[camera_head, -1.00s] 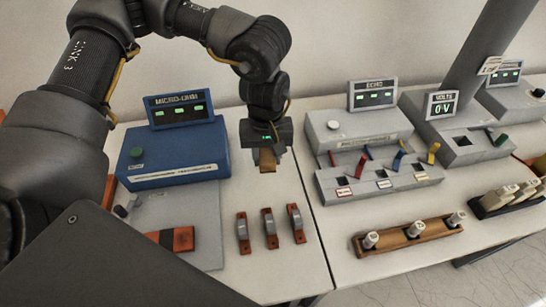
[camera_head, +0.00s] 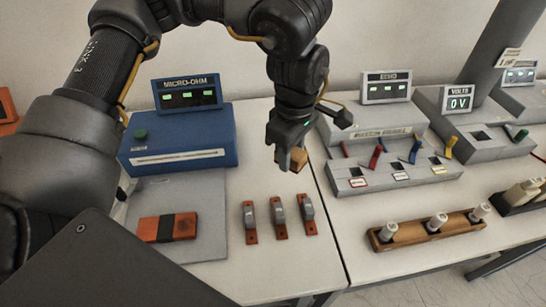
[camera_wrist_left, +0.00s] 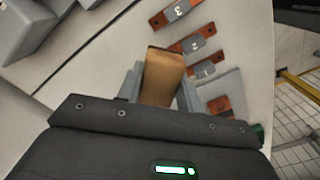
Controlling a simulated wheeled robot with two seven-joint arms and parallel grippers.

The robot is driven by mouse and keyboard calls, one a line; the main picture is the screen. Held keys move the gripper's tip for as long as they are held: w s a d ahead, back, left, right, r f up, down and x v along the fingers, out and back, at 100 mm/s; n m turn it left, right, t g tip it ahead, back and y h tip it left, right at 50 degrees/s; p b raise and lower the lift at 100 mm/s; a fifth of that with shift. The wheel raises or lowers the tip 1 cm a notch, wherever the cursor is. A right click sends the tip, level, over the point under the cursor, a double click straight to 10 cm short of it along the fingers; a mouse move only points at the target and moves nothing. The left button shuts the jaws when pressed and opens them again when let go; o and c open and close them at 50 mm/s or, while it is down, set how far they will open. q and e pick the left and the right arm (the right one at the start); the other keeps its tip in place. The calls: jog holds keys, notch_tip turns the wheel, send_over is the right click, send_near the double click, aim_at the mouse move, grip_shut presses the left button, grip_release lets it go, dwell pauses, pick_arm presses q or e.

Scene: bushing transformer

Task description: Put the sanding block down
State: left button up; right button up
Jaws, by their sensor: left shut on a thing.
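The sanding block (camera_head: 299,158) is a small tan-brown block. My left gripper (camera_head: 291,162) is shut on it, in the middle of the head view, above the table right of the blue MICRO-OHM unit. In the left wrist view the sanding block (camera_wrist_left: 163,77) sits between the two grey fingers of my left gripper (camera_wrist_left: 160,88), its far end sticking out past them. Whether the block touches the table is hard to tell; it looks held above it. My right gripper is not in view.
Several grey-and-orange clamps (camera_head: 280,217) stand in a row in front of the block. A red-brown block with a dark band (camera_head: 167,228) lies on a grey plate left of them. The ECHO unit (camera_head: 385,124) and wooden rack (camera_head: 427,229) are on the right. Bare tabletop (camera_head: 262,178) lies between.

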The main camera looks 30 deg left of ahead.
pick_arm(q)
jog(key=w+a+f+p, duration=0.3)
jog(key=w+a+f, duration=0.5)
jog(key=w, duration=0.1)
jog(key=shift+a+f, duration=0.3)
jog(key=shift+a, duration=0.1)
jog(key=shift+w+a+f, duration=0.2)
jog(key=shift+f, duration=0.1)
notch_tip(320, 180, down, 4)
jog(key=shift+w+a+r+p, duration=0.15)
jog(key=shift+r+p, duration=0.1)
jog(key=shift+p, duration=0.35)
jog(key=shift+f, duration=0.15)
jog(key=shift+f+b, duration=0.15)
jog(key=shift+b, duration=0.15)
jog(key=o, duration=1.2)
